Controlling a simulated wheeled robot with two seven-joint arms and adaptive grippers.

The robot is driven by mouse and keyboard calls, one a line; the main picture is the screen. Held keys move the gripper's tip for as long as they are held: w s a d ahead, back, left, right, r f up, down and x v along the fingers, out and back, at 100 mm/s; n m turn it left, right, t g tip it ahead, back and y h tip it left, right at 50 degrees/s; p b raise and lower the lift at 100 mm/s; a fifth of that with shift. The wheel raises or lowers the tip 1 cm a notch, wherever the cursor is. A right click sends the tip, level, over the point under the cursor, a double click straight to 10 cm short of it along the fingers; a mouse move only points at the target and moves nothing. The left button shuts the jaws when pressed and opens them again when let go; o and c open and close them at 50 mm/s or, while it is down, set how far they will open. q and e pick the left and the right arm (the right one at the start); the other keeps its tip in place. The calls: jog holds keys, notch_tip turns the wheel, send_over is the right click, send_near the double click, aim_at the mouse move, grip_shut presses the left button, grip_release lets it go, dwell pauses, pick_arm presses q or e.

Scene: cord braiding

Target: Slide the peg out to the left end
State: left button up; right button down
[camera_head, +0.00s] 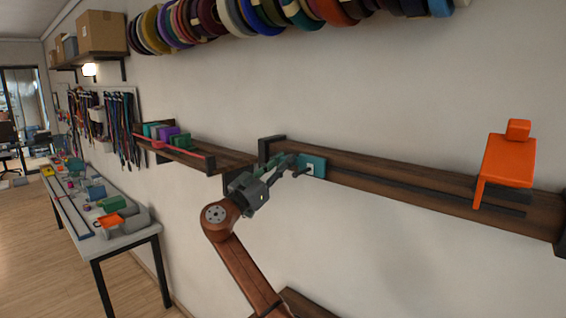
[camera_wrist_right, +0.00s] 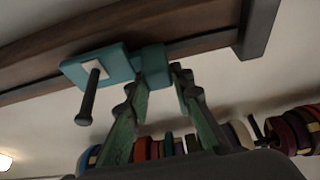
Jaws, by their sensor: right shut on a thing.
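The peg (camera_head: 303,172) is a dark rod that sticks out of a white square on a teal block (camera_head: 318,161). The block sits on the long dark wooden rail (camera_head: 390,172), close to the rail's left end. My right gripper (camera_head: 291,162) is at the left side of the block. In the right wrist view the fingers (camera_wrist_right: 155,80) are shut on a teal part (camera_wrist_right: 150,62) of the block, beside the dark rod (camera_wrist_right: 88,98), which stands free of them. The exact contact is partly hidden. My left gripper is not in view.
A dark bracket (camera_head: 270,147) stands at the rail's left end. A dark slot (camera_head: 400,181) runs along the rail. An orange holder (camera_head: 508,160) sits at the rail's right. A shelf (camera_head: 190,150) with coloured blocks lies left. Spools (camera_head: 260,12) hang above.

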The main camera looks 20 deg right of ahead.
jog(key=c, duration=2.1)
grip_release()
jog(key=shift+w, duration=0.1)
jog(key=o, duration=0.3)
jog(key=shift+w, duration=0.1)
jog(key=shift+o, duration=0.6)
jog(key=shift+a, duration=0.1)
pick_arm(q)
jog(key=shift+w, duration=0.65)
pick_arm(e)
jog(key=v, duration=1.2)
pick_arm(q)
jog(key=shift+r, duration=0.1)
pick_arm(e)
jog(key=shift+r, duration=0.1)
